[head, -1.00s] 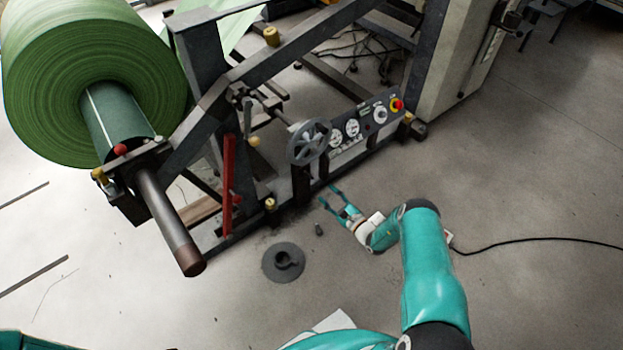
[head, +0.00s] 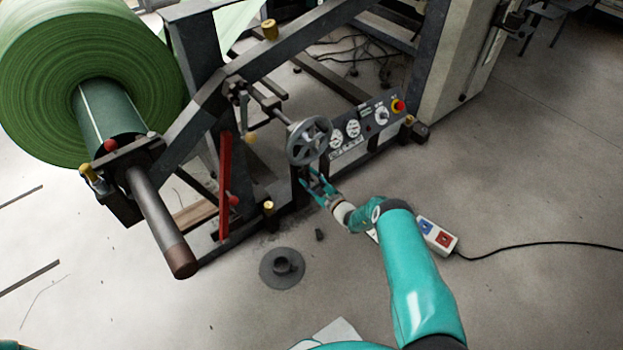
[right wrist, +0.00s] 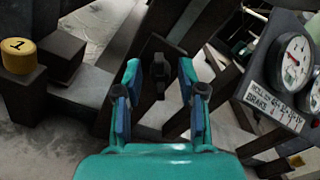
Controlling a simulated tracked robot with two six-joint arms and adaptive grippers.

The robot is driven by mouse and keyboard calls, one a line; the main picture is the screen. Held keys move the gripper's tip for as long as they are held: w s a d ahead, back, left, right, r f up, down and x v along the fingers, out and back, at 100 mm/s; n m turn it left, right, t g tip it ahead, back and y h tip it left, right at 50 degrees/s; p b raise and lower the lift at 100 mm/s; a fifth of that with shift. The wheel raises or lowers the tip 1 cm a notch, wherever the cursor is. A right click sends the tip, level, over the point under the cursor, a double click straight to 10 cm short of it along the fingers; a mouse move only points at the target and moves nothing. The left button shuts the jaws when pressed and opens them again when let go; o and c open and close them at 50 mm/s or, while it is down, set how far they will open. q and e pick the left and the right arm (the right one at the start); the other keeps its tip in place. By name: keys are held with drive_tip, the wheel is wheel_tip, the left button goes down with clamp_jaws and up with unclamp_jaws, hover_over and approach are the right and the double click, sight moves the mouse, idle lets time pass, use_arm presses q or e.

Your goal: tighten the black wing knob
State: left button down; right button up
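The black wing knob (right wrist: 158,76) shows in the right wrist view on a dark upright post. It stands upright between and beyond my fingertips, with space on both sides of it. My right gripper (right wrist: 160,88) is open, one teal and blue finger to each side of the knob. In the head view my right gripper (head: 310,179) is just below the grey handwheel, at the front of the machine frame; the knob is too small and dark to make out there. How far the fingers reach around it I cannot tell. My left gripper is not in view.
The grey handwheel (head: 309,141) is just above my right gripper, with a gauge panel (head: 362,127) beside it. A yellow cap marked 1 (right wrist: 18,57) is at the left of the wrist view. A round grey piece (head: 282,268) and a socket strip (head: 437,236) lie on the floor.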

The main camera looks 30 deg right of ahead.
clamp_jaws()
drive_tip(key=shift+f+m+b, duration=0.15)
drive_tip(key=shift+m+b, duration=0.75)
drive_tip(key=shift+m, duration=0.7)
drive_tip(key=shift+o, duration=0.9)
unclamp_jaws()
drive_tip(key=shift+s, duration=0.1)
